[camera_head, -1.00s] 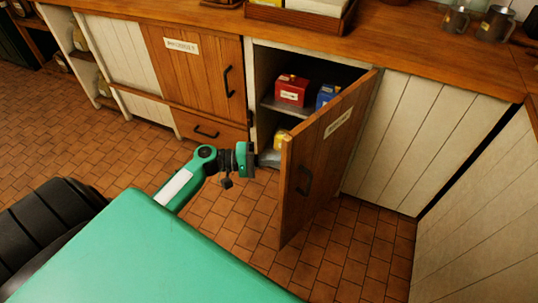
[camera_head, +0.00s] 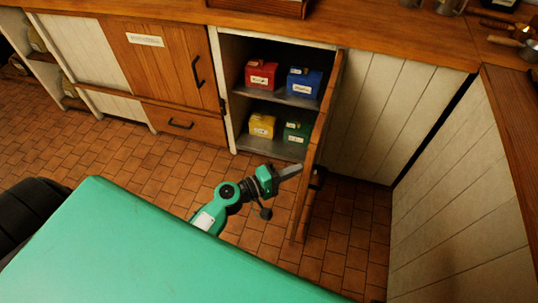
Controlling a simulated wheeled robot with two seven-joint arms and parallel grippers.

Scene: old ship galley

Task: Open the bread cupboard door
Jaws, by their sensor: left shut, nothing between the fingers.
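The bread cupboard door (camera_head: 318,140) is brown wood and stands swung wide open, seen nearly edge-on. Its dark handle (camera_head: 318,178) shows on the outer face at the right. The open cupboard (camera_head: 229,90) shows its inside with two shelves. My left gripper (camera_head: 290,172) is shut and empty, in front of the cupboard opening, with its fingertips close to the inner face of the door. I cannot tell whether they touch it. My right gripper is not in view.
Inside are a red box (camera_head: 261,75), a blue box (camera_head: 304,82), a yellow box (camera_head: 262,125) and a green box (camera_head: 297,131). A closed cupboard door (camera_head: 160,65) and a drawer (camera_head: 185,123) are at left. White panelling (camera_head: 380,110) is right. Tiled floor (camera_head: 120,155) is clear.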

